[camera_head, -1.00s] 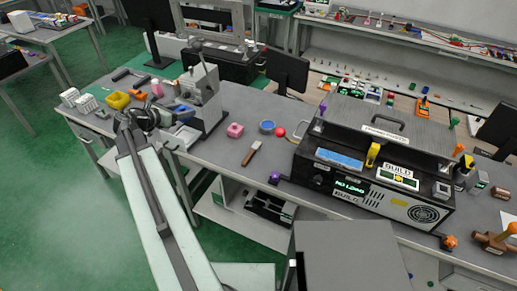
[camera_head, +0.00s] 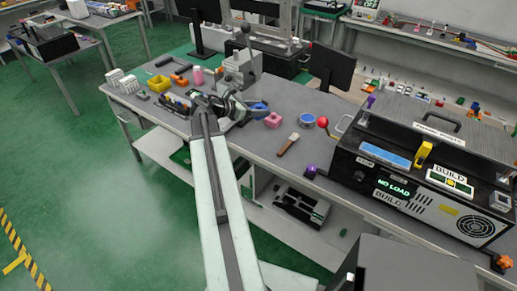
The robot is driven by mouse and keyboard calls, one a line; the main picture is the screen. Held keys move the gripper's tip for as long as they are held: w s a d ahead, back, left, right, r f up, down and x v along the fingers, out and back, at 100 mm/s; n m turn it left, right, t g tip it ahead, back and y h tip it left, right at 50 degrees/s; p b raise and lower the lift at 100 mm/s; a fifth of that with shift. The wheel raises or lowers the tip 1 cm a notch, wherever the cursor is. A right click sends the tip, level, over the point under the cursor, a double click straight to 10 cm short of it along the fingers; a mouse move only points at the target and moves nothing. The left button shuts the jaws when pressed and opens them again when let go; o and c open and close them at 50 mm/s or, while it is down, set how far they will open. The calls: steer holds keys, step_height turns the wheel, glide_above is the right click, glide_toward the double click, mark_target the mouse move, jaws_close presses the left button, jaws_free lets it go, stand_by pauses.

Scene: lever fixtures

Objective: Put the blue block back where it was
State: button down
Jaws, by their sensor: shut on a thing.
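My gripper (camera_head: 234,105) is over the workbench, in front of the grey lever fixture (camera_head: 240,70). It is shut, with a blue piece (camera_head: 258,107) at its tip that looks like the blue block. The dark gripper body hides part of the piece and the lower part of the fixture. I cannot tell whether the piece touches the fixture or the bench.
A black machine (camera_head: 390,190) stands farther right. A yellow bin (camera_head: 159,83) and white racks (camera_head: 122,82) are at the left.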

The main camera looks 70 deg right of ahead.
mark_target(258, 140)
step_height(258, 140, down, 3)
steer(key=shift+w+a+r+b, duration=0.1)
steer(key=shift+a+b, duration=0.05)
steer(key=shift+b, duration=0.35)
steer(key=shift+r, duration=0.1)
step_height(258, 140, down, 10)
steer(key=b, duration=1)
steer(key=c, duration=0.5)
jaws_free()
